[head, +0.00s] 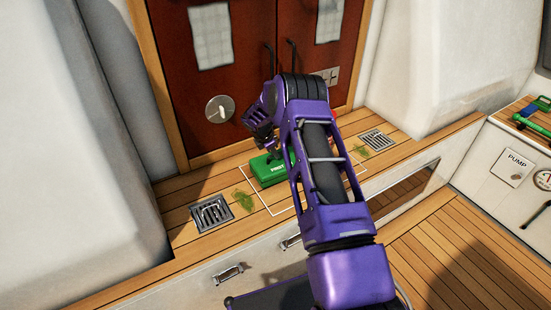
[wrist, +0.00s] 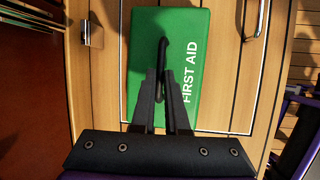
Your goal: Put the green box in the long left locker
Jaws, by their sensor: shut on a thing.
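The green box (head: 266,171) is at the wooden ledge below the brown doors, within a white outline. In the wrist view it shows as a green first aid case (wrist: 190,40) with white lettering and a black handle. My gripper (wrist: 163,88) is shut on that handle, its two dark fingers on either side. In the head view my gripper (head: 271,148) is above the box, and my arm hides the box's right part. I cannot tell if the box touches the ledge. I cannot tell which front is the long left locker.
Metal drain grates (head: 211,213) and (head: 376,139) lie on the ledge, with green weed (head: 243,200) beside the box. White fronts with metal handles (head: 228,273) are below the ledge. A pump panel (head: 513,165) stands at right. The plank floor (head: 445,245) looks clear.

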